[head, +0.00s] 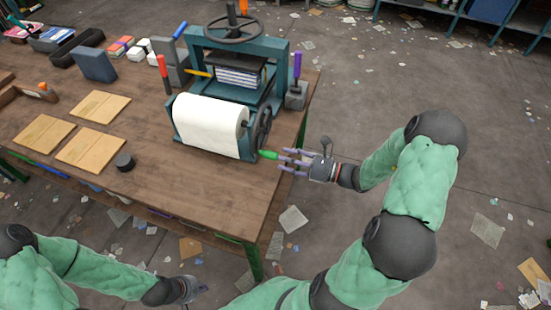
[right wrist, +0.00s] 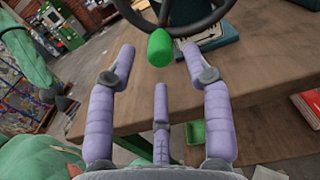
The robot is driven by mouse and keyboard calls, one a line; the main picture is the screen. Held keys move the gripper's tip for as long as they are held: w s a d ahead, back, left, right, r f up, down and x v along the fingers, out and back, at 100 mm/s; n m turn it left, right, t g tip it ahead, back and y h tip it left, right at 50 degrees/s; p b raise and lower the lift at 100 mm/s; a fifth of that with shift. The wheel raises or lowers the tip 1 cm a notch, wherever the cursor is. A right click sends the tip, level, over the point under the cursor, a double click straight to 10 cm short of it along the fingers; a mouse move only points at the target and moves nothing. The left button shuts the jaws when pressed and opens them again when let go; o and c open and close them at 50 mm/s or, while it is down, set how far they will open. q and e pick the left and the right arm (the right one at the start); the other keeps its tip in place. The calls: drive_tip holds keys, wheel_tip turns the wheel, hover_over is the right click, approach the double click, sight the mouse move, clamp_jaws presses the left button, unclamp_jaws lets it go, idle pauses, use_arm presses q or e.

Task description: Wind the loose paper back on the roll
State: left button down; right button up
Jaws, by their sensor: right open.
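The white paper roll (head: 205,108) sits in a teal stand at the table's near right edge, with a broad white sheet (head: 208,140) hanging down its front. A dark handwheel (head: 262,127) is on the stand's right side; its rim also shows in the right wrist view (right wrist: 211,22). Its green knob (head: 268,154) points toward my right gripper (head: 284,160). In the right wrist view, the green knob (right wrist: 159,48) lies between the spread fingertips of my open right gripper (right wrist: 159,62), with no clear contact. My left gripper (head: 188,290) is low, off the table's front, its fingers unclear.
A teal press (head: 235,55) with a top wheel stands behind the roll. Wooden boards (head: 90,148) and a black puck (head: 124,161) lie left of it. A purple-handled tool (head: 297,88) stands to the right. Paper scraps litter the floor.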

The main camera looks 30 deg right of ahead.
sight(276, 157)
drive_tip(key=shift+b+x, duration=0.45)
drive_tip(key=shift+x, duration=1.55)
clamp_jaws()
